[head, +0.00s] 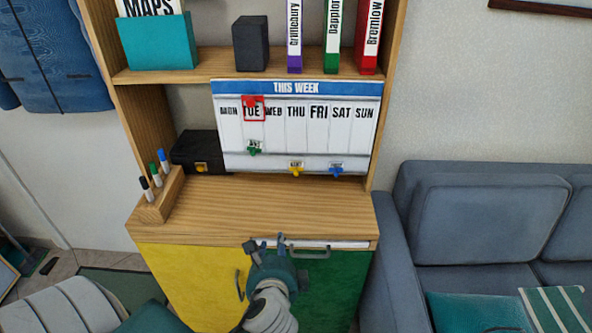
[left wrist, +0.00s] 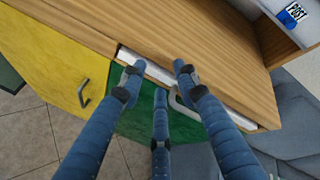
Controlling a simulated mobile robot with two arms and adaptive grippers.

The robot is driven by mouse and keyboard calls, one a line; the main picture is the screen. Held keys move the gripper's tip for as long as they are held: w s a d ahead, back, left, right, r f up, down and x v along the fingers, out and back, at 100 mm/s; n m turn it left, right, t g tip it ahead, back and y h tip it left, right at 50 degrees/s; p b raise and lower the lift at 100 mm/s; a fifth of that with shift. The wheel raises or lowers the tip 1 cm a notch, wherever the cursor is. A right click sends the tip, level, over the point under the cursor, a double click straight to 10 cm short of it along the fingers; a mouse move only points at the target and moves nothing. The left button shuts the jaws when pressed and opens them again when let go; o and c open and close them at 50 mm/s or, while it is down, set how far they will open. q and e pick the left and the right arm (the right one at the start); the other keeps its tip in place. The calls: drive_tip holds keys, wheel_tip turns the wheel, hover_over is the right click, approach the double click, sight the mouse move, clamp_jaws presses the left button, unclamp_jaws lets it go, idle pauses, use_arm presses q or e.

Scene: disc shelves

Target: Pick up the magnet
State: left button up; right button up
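Several magnets are on the white week board (head: 230,135). A red square frame magnet (head: 253,103) is around TUE. A green magnet (head: 254,148) with a small tag is below it. A yellow magnet (head: 296,169) and a blue magnet (head: 336,169) with tags are on the board's lower strip. The blue tag reading POST shows at the top right of the left wrist view (left wrist: 291,15). My left gripper (head: 266,242) is open and empty, low in front of the cabinet's front edge, well below the magnets. Its spread fingers also show in the left wrist view (left wrist: 157,72). My right gripper is out of view.
The wooden counter (head: 300,212) before the board is mostly clear. A pen holder (head: 160,200) and a black box (head: 198,152) stand at its left. Below are a yellow door (head: 190,275) and a green door (head: 335,285) with handles. A blue sofa (head: 490,215) is at right.

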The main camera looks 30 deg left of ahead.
use_arm(q)
drive_tip(key=w+r+m+t+y, duration=0.2)
drive_tip(key=w+r+m+t, duration=0.1)
drive_tip(key=w+r+m, duration=0.3)
drive_tip(key=m+t, duration=0.2)
drive_tip(key=m, duration=0.4)
approach(296, 175)
drive_tip(key=shift+m, duration=0.3)
drive_tip(key=shift+p+x, duration=0.4)
drive_tip(key=shift+x, duration=4.2)
drive_tip(key=shift+s+r, duration=0.1)
drive_tip(key=shift+c, duration=0.5)
clamp_jaws()
